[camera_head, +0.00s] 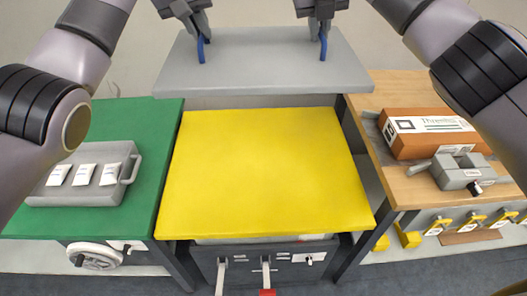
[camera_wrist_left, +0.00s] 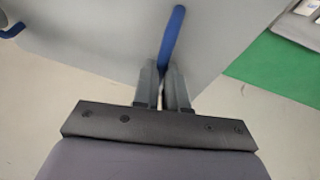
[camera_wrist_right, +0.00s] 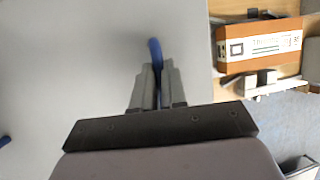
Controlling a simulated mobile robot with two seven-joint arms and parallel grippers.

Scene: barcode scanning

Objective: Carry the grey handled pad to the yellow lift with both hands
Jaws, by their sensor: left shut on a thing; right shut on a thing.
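The grey pad (camera_head: 262,72) is a flat slab with two blue handles, held level in the head view beyond the far edge of the yellow lift top (camera_head: 265,170). My left gripper (camera_head: 198,35) is shut on the left blue handle (camera_wrist_left: 175,35). My right gripper (camera_head: 322,35) is shut on the right blue handle (camera_wrist_right: 155,52). The pad's near edge shows just above the lift's back edge in the picture. The yellow top is bare. The pad's underside is hidden.
A green table (camera_head: 150,130) at left bears a grey tray (camera_head: 75,200) with white packets. A wooden table (camera_head: 410,190) at right bears an orange-brown box (camera_head: 405,148) and a grey vise (camera_head: 462,178). Levers (camera_head: 266,272) stick out below the lift top.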

